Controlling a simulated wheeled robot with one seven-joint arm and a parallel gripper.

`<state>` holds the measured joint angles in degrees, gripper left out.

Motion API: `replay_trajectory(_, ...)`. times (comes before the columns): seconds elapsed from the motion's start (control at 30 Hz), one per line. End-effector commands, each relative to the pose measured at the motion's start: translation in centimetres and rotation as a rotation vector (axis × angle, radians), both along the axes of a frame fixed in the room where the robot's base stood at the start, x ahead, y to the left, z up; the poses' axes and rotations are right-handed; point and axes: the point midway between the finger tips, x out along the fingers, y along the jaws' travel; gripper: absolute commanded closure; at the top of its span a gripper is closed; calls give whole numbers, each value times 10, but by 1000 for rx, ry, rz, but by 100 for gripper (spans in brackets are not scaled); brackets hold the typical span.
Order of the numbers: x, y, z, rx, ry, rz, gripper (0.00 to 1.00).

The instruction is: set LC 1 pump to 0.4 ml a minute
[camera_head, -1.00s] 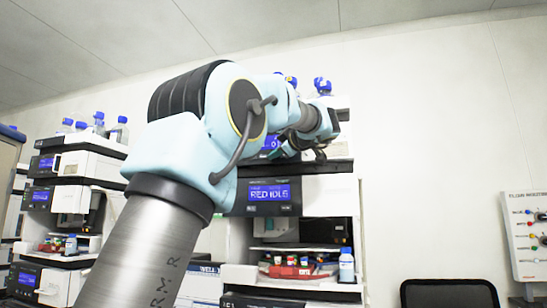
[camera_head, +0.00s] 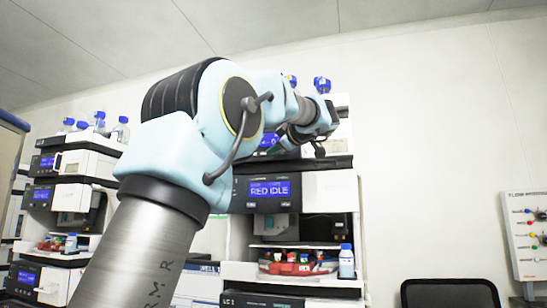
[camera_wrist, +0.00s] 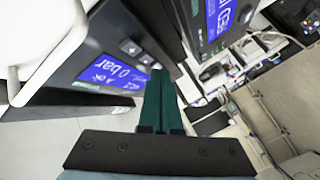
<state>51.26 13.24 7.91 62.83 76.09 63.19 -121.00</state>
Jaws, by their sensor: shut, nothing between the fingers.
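The right-hand column stack in the head view bears the label LC 1 (camera_head: 229,301) at its lower edge. Its upper module's blue display (camera_head: 268,142) is mostly hidden behind my arm. In the wrist view a dark panel has a blue display (camera_wrist: 112,73) showing "0 bar", with smaller text I cannot read in full. Two arrow buttons (camera_wrist: 138,50) sit beside that display. My gripper (camera_wrist: 160,72) is shut and empty, its green fingertips close to the panel edge beside the buttons. I cannot tell whether they touch.
Below the upper module, another display (camera_head: 269,190) reads "RED IDLE". Blue-capped bottles (camera_head: 322,85) stand on top of the stack. A second stack (camera_head: 65,195) stands at the left. A black chair (camera_head: 450,292) is at the lower right.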

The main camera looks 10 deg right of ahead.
Motion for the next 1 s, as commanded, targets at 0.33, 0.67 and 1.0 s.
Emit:
replay_trajectory(0.33, -6, 3, -3, -1, -1, -1, 100)
replay_trajectory(0.67, -34, 18, -3, -3, -2, -1, 100)
replay_trajectory(1.0, -44, 24, 1, 0, 0, 0, 100)
